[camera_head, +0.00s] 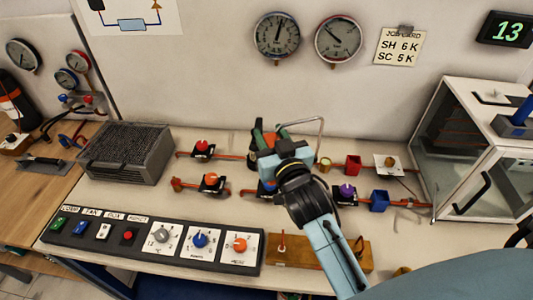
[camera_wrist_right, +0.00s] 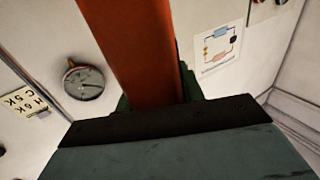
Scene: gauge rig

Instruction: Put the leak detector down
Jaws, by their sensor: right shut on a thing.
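The leak detector (camera_wrist_right: 133,50) shows in the right wrist view as a broad orange-red body rising from between the fingers. In the head view only a small part of it shows at the gripper, and a thin grey curved tube, which looks like its probe, bends out to the right. My right gripper (camera_head: 268,138) is shut on it, above the back part of the bench. The lower end of the detector is hidden by the gripper and wrist. My left gripper is not in view.
Red pipes with valves, such as a red-knobbed one (camera_head: 202,147), run under my right arm. A grey finned box (camera_head: 127,152) stands left, a control panel (camera_head: 150,238) in front, a wooden block (camera_head: 290,252) beside it. A glass-sided cabinet (camera_head: 470,150) stands right.

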